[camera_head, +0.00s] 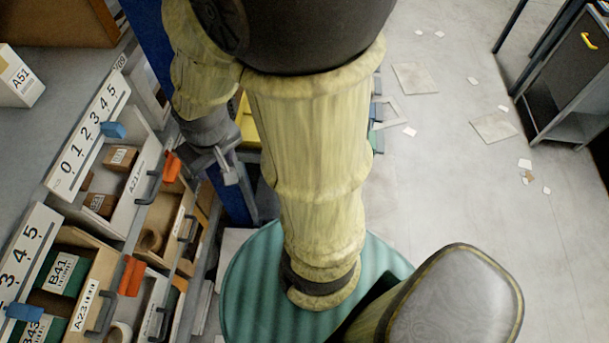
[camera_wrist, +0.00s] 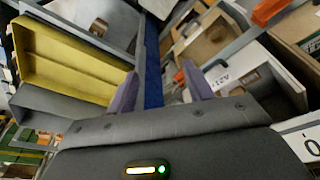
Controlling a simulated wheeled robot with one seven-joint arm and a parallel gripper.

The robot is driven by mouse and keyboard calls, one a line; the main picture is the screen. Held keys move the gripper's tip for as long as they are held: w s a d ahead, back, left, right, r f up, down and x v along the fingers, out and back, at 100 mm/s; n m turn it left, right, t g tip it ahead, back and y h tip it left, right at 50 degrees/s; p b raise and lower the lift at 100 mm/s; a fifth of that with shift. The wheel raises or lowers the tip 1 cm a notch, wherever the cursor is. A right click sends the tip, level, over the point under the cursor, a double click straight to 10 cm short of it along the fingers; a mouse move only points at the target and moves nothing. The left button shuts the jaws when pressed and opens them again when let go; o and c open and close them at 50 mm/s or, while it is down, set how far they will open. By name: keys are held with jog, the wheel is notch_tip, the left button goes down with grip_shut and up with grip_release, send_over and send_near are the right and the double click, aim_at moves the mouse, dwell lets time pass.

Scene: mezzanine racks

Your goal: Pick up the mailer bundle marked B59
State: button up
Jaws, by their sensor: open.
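I cannot make out a mailer bundle marked B59 in either view. My gripper (camera_head: 226,168) hangs beside the front of the left-hand drawers in the head view, partly behind my arm. In the wrist view, its two fingers (camera_wrist: 160,88) are apart with nothing between them. A blue rack post stands beyond the gap. Green-and-white packs marked B41 (camera_head: 62,272) and B43 (camera_head: 38,328) lie in the lower-left drawer. Small brown boxes (camera_head: 121,157) lie in the drawer above; their marks are too small to read surely.
Drawers with handles and orange clips (camera_head: 171,166) stick out at left. A yellow bin (camera_wrist: 70,62) is left of my fingers in the wrist view. A white box marked A51 (camera_head: 18,78) sits at upper left. A dark cabinet (camera_head: 575,75) stands at right; the floor between has scattered paper.

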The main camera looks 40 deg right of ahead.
jog(key=o, duration=0.3)
jog(key=shift+f+b, duration=0.35)
jog(key=shift+f, duration=0.1)
jog(key=o, duration=0.7)
jog(key=b+x, duration=0.3)
jog(key=shift+s+f, duration=0.25)
jog(key=shift+s, duration=0.1)
jog(key=shift+c, duration=0.2)
jog(key=w+d+f+n+b, duration=0.1)
jog(key=w+f+b, duration=0.1)
jog(key=f+b, duration=1.7)
jog(key=w+f+b, duration=0.2)
jog(key=f+b, duration=1.6)
jog(key=f, duration=0.4)
jog(key=w+d+f+n+t+h, duration=0.1)
jog(key=w+d+f+n+h, duration=0.25)
jog(key=d+f, duration=0.55)
jog(key=w+d+f+n+h, duration=0.2)
jog(key=d+f+n+h, duration=0.15)
jog(key=d+f, duration=0.55)
jog(key=s+d+f+n+t+h, duration=0.1)
jog(key=d+f+n+t+h, duration=0.1)
jog(key=n, duration=0.7)
jog(key=s+d+f+n+t+h, duration=0.2)
jog(key=d+n+t+h, duration=0.3)
jog(key=d+n, duration=0.3)
jog(key=shift+d+n+t, duration=0.4)
jog(key=shift+d, duration=0.1)
